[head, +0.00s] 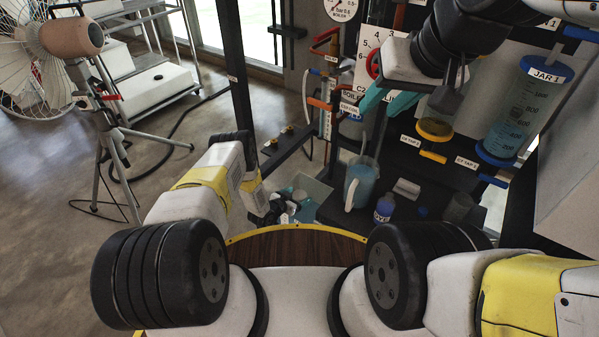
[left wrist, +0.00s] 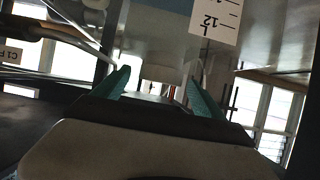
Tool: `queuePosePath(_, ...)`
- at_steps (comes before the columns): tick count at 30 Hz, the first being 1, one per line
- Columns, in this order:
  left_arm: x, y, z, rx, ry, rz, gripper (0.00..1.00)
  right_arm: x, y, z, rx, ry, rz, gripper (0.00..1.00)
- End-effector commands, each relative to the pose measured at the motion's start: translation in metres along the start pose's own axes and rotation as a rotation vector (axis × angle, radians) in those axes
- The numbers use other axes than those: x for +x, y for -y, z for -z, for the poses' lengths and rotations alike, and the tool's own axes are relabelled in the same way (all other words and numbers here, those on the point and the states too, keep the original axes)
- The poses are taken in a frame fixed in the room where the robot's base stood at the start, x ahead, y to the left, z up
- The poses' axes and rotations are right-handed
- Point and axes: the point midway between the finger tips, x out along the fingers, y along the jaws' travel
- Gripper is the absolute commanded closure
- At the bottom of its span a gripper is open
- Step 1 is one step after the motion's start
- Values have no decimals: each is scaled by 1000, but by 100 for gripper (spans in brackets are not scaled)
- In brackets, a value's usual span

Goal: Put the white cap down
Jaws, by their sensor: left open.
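My left gripper (left wrist: 157,75) is open in the left wrist view, its two teal fingers spread apart with no clear object between them. In the head view my left arm reaches down beside the bench, and its hand (head: 288,200) is small and partly hidden among dark and pale parts. My right gripper (head: 375,108) hangs from the upper right with teal fingers in front of the panel. Whether it holds anything is unclear. I cannot make out the white cap with certainty in either view.
A clear jug (head: 360,184) with blue liquid and a blue bottle (head: 385,208) stand on the dark bench. A blue-ringed cylinder (head: 523,115) labelled JAR 1 is at the right. A fan (head: 70,38) and a tripod (head: 112,150) stand left.

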Motion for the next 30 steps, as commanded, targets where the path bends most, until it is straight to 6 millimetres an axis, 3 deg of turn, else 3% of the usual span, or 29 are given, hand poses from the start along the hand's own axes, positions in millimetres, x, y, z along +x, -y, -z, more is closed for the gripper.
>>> queuePosePath(7,1,0,0,0,0,0,21,0,0,0,0,0,0,64)
queuePosePath(15,1,0,0,0,0,0,74,0,0,0,0,0,0,64)
queuePosePath(17,1,0,0,0,0,0,82,0,0,0,0,0,0,64)
queuePosePath(30,-4,1,11,-1,0,1,83,0,0,0,0,0,0,64)
